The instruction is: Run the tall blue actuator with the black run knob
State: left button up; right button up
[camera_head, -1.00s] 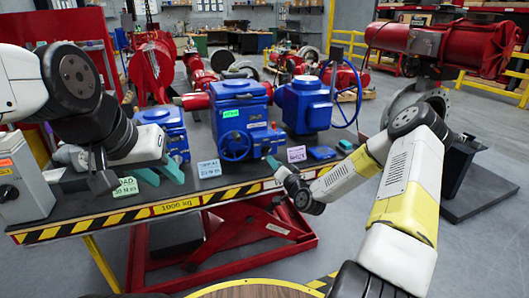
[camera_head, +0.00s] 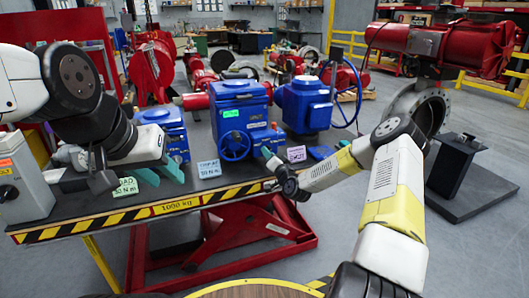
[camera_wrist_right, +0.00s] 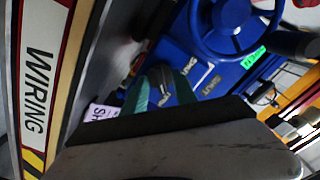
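The blue actuator with a green label (camera_head: 238,112) stands at mid-table in the head view, a blue handwheel (camera_head: 235,146) on its front. Its handwheel (camera_wrist_right: 228,30) and panel with SHUT lettering also show in the right wrist view. A black knob (camera_wrist_right: 162,78) sits on that panel. My right gripper (camera_head: 270,156) is close to the panel's lower right part; in the wrist view its teal fingers stand apart, around or just before the knob. Contact cannot be told. My left gripper (camera_head: 160,173) is open and empty, over the table's left part.
Other blue actuators stand left (camera_head: 165,125) and right (camera_head: 305,105), the right one with a large handwheel. A white card (camera_head: 209,169) and a lilac card (camera_head: 296,154) stand near the front. A grey box (camera_head: 22,188) is at the table's left end.

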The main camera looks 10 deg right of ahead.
grip_shut()
jog(key=shift+n, duration=0.3)
jog(key=n, duration=0.3)
jog(key=shift+n, duration=0.3)
jog(key=shift+d+n, duration=0.1)
jog(key=shift+n, duration=2.2)
grip_release()
